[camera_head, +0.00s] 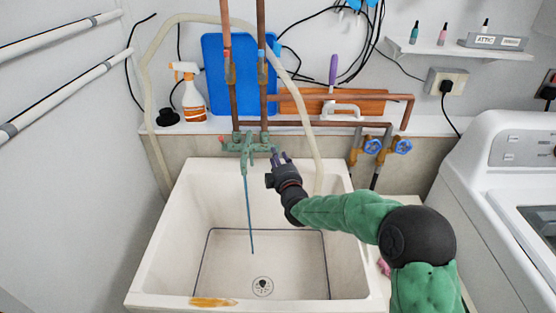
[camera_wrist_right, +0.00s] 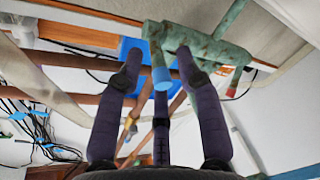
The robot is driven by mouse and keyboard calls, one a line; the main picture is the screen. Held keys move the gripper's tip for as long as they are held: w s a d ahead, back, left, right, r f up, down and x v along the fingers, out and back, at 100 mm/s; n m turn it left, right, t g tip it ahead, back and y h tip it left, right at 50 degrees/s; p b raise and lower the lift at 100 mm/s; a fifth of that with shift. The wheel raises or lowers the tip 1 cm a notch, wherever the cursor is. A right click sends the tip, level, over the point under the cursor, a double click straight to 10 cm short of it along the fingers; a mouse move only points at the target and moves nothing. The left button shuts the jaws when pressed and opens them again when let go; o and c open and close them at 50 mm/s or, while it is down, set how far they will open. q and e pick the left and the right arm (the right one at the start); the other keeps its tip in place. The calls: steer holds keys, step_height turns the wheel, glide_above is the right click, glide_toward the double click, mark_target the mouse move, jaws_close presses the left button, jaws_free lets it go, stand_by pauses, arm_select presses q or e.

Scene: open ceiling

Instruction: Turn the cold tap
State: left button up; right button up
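The green, worn tap (camera_head: 248,147) is mounted above the back of the white sink (camera_head: 170,240). A thin blue line, like a water stream, runs from its spout towards the sink floor. In the right wrist view the tap body (camera_wrist_right: 205,42) has a blue-tipped handle (camera_wrist_right: 161,78) and a red-tipped handle (camera_wrist_right: 232,92). My right gripper (camera_head: 279,155) is just right of the tap, beside its blue-tipped end. Its fingers (camera_wrist_right: 159,62) are spread, with the blue tip showing between them. I cannot tell whether they touch it. My left gripper is not in view.
Copper pipes (camera_head: 263,100) rise behind the tap. A pale hose (camera_head: 310,145) hangs into the sink close behind my right gripper. Two blue valve wheels (camera_head: 403,146) sit to the right. A spray bottle (camera_head: 192,95) stands on the back ledge. A white machine (camera_head: 480,200) flanks the right side.

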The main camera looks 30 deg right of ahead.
mark_target(278, 151)
jaws_close()
steer(key=shift+r+p, duration=0.1)
steer(key=shift+p, duration=0.3)
stand_by(0.4)
steer(key=shift+r+g+p, duration=0.3)
steer(key=shift+p, duration=0.45)
steer(key=r+g+p, duration=0.1)
steer(key=p, duration=0.4)
steer(key=r+g+y+p, duration=0.1)
steer(key=g+p, duration=0.1)
steer(key=p, duration=0.4)
steer(key=w+r+m+g+y+p, duration=0.1)
steer(key=g+p, duration=0.1)
steer(key=p, duration=0.4)
steer(key=shift+w+d+r, duration=0.1)
steer(key=shift+d+r, duration=0.05)
steer(key=shift+d, duration=0.2)
steer(key=g+p, duration=0.1)
steer(key=p, duration=0.6)
steer(key=w+r+g+y+p, duration=0.1)
steer(key=g+p, duration=0.1)
steer(key=p, duration=0.6)
steer(key=shift+w+d+r+m, duration=0.2)
steer(key=shift+d+m, duration=0.2)
steer(key=shift+w+d+f+y+p, duration=0.15)
steer(key=shift+y+p, duration=0.25)
steer(key=shift+p, duration=0.65)
